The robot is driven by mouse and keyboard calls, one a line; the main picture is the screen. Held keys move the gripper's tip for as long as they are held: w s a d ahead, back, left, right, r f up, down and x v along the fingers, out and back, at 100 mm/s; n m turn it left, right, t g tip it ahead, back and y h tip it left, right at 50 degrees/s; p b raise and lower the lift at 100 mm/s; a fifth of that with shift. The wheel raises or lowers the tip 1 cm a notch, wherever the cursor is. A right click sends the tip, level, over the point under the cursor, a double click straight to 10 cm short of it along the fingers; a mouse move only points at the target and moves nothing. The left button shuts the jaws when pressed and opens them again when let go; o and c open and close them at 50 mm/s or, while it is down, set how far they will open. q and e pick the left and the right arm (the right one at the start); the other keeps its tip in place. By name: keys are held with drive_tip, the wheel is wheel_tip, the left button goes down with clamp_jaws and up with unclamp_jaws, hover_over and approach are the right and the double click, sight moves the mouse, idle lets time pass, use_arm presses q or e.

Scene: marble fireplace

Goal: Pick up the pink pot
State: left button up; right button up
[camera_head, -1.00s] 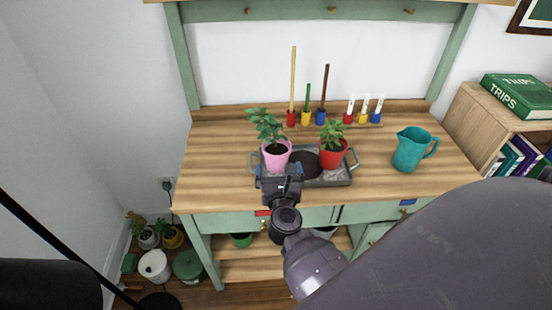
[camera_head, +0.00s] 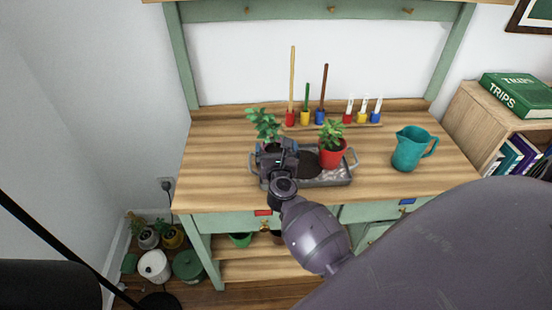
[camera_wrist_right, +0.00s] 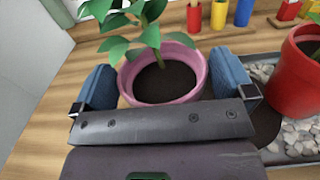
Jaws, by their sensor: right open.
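The pink pot (camera_wrist_right: 186,63) holds dark soil and a leafy green plant (camera_wrist_right: 137,24). In the right wrist view it stands upright between the two blue fingers of my right gripper (camera_wrist_right: 165,82). The fingers are apart, one on each side of the pot; I cannot tell whether either touches it. In the head view my right gripper (camera_head: 276,160) hides most of the pot, and the plant (camera_head: 263,124) shows above it. My left gripper is not in view.
A grey tray (camera_head: 338,180) holds a red pot (camera_head: 333,153) with a plant close to the right. A teal pitcher (camera_head: 408,149) stands farther right on the wooden bench (camera_head: 215,170). Several small coloured pots with tools stand behind. Bench space on the left is free.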

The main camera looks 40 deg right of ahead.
drive_tip(key=c, duration=1.3)
drive_tip(key=shift+o, duration=0.2)
drive_tip(key=shift+r, duration=0.1)
use_arm(q)
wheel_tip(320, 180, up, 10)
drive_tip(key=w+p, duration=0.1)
drive_tip(key=p, duration=0.7)
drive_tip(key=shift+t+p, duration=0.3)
drive_tip(key=shift+p, duration=0.1)
use_arm(e)
wheel_tip(320, 180, up, 20)
